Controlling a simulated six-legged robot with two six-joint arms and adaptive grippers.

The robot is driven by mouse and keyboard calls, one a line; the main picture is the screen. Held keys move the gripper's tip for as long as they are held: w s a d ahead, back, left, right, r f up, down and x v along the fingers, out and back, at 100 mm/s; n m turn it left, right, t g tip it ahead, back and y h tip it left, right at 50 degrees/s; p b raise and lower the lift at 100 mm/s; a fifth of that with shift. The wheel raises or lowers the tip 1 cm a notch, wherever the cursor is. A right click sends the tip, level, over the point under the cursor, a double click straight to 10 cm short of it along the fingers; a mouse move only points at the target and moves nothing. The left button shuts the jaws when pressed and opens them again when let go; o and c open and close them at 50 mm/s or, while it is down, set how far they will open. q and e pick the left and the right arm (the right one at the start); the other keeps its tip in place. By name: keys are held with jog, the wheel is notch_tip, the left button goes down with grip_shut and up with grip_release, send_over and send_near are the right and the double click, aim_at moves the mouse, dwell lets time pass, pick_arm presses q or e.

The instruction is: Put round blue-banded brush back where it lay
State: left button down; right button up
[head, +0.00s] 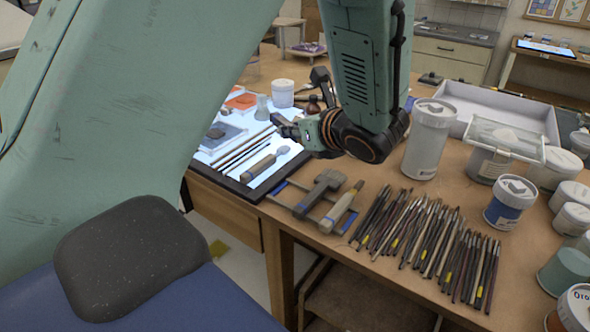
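One gripper (298,117) of mine, which I take to be the left, is over the light panel (205,157). Its dark fingers point left and back; their spacing and anything between them are hard to make out. Several thin brushes or rods (240,152) lie side by side on the panel below it. Many brushes (425,240) lie in a slanting row on the table at the front right; some have yellow bands. I cannot pick out a round brush with a blue band in either group. My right gripper is out of view.
A wooden-handled tool (258,167) lies on the panel. A grey hammer-like tool (320,191) and a thick pale-handled tool (341,207) lie between panel and brush row. White jars (430,140) and a white tray (480,100) crowd the right and back.

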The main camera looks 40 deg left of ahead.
pick_arm(q)
notch_tip(320, 180, down, 7)
jog(key=shift+f+b, duration=0.1)
jog(key=shift+b, duration=0.3)
jog(key=shift+w+a+f, duration=0.2)
jog(key=shift+w+a, duration=0.05)
jog(key=shift+w, duration=0.05)
jog(key=shift+s+d+f+b, duration=0.2)
jog(key=shift+s+f+b, duration=0.05)
jog(key=shift+b, duration=0.15)
jog(key=shift+w+a+f, duration=0.15)
jog(key=shift+w+f, duration=0.1)
jog(key=shift+f, duration=0.1)
jog(key=c, duration=1.5)
grip_release()
jog(key=o, duration=0.3)
jog(key=shift+s+r, duration=0.2)
jog(key=shift+s, duration=0.05)
jog(key=shift+w+f, duration=0.1)
jog(key=shift+w, duration=0.05)
